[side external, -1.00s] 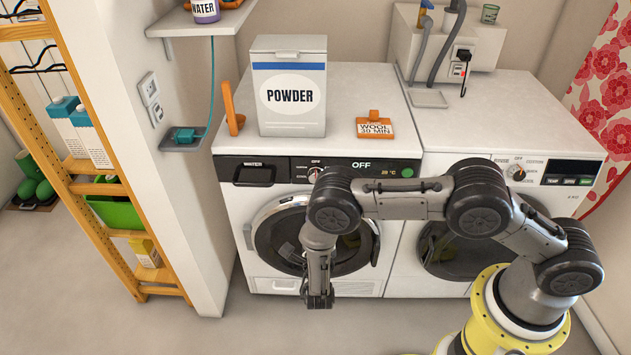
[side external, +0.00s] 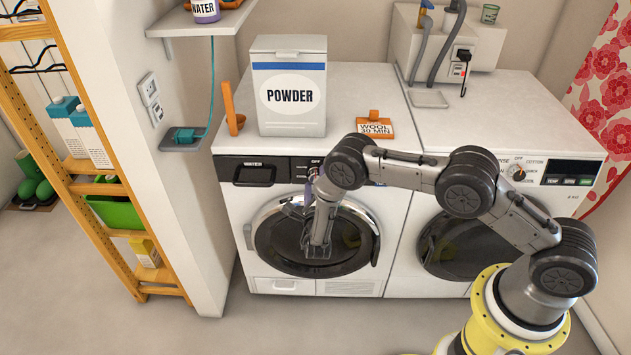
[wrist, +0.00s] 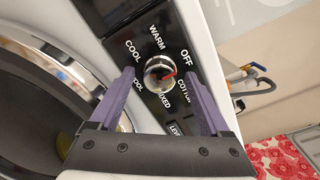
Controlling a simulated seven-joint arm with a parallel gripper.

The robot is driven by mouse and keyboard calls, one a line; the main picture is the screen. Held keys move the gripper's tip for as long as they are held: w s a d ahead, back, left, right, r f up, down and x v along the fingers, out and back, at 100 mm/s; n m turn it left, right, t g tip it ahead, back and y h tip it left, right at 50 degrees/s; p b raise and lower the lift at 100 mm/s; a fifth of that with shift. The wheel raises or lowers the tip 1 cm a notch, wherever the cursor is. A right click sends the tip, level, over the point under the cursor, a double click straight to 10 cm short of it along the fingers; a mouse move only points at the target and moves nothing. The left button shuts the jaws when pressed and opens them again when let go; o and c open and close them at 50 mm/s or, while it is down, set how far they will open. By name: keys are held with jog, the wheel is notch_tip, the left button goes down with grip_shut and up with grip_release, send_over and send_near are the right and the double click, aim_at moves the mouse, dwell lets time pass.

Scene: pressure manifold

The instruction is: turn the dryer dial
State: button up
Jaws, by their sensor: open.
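The dryer (side external: 232,210) is the white machine on the left, with a round glass door and a black panel. The pointer faces right, roughly between OFF and COTTON. My gripper (wrist: 159,74) is open, its purple fingers on either side of the dial in that picture. I cannot tell how far the tips are from the panel. In the side view my arm largely hides the dial and the fingers.
A powder box (side external: 290,118) and an orange WOOL 30 MIN sign (side external: 375,126) stand on the dryer top. A second machine with its own dial (side external: 517,172) stands to the right. A wall end (side external: 195,200) and wooden shelf (side external: 95,235) are to the left. The floor in front is clear.

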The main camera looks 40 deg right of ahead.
jog(key=shift+w+d, duration=0.15)
jog(key=shift+d, duration=0.05)
grip_shut()
dwell(0.4)
